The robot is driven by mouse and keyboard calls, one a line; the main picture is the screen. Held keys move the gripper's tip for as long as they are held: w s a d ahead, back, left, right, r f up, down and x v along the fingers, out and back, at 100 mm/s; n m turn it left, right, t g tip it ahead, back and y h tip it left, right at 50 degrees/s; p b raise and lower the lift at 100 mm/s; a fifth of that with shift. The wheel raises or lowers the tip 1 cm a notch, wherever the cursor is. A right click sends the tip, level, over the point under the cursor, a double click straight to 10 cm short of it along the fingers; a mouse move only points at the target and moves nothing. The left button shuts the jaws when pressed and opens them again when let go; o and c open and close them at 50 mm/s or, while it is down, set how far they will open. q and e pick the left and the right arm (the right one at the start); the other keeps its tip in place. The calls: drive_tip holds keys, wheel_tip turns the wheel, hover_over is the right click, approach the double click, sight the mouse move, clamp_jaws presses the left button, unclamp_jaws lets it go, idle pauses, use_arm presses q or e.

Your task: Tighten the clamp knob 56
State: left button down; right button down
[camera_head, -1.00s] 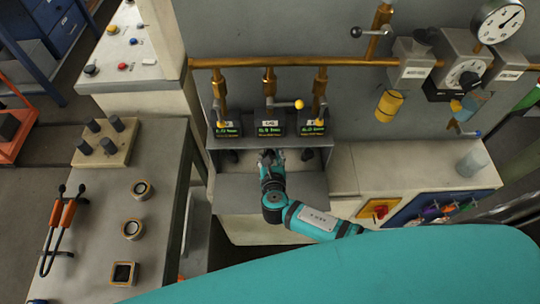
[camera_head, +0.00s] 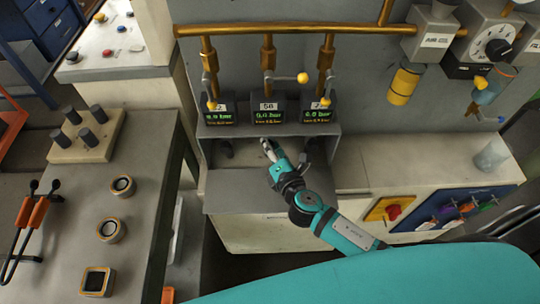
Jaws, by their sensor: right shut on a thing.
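Three dark gauge boxes with green displays hang side by side above a grey recess. The middle gauge box (camera_head: 268,113) carries a label that looks like 56. My right gripper (camera_head: 269,150) reaches into the recess just below this box. It is shut on the clamp knob under the box, which its fingers mostly hide. A dark knob (camera_head: 225,148) shows under the left box and another (camera_head: 304,158) under the right box. My left gripper is not in view.
A brass pipe (camera_head: 290,29) with valve levers runs above the boxes. A grey ledge (camera_head: 255,194) lies under my right arm. To the right are a red switch (camera_head: 393,212) and a glass (camera_head: 490,154). A bench (camera_head: 150,170) stands at the left.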

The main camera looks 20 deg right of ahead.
drive_tip(key=m+b, duration=0.1)
drive_tip(key=b, duration=0.1)
drive_tip(key=m+t+b, duration=0.1)
drive_tip(key=b, duration=0.1)
drive_tip(key=shift+f, duration=0.35)
drive_tip(key=shift+r+m+y+b, duration=0.2)
drive_tip(key=shift+m+y+b, duration=0.1)
drive_tip(key=shift+m+b, duration=0.4)
drive_tip(key=c, duration=0.9)
unclamp_jaws()
drive_tip(key=shift+c, duration=0.2)
drive_tip(key=shift+s, duration=0.2)
drive_tip(key=s, duration=0.4)
drive_tip(key=s+d, duration=0.1)
drive_tip(key=s, duration=0.2)
drive_tip(key=s+r, duration=0.1)
drive_tip(key=s, duration=0.3)
drive_tip(key=shift+s+d, duration=0.15)
drive_tip(key=shift+s, duration=0.15)
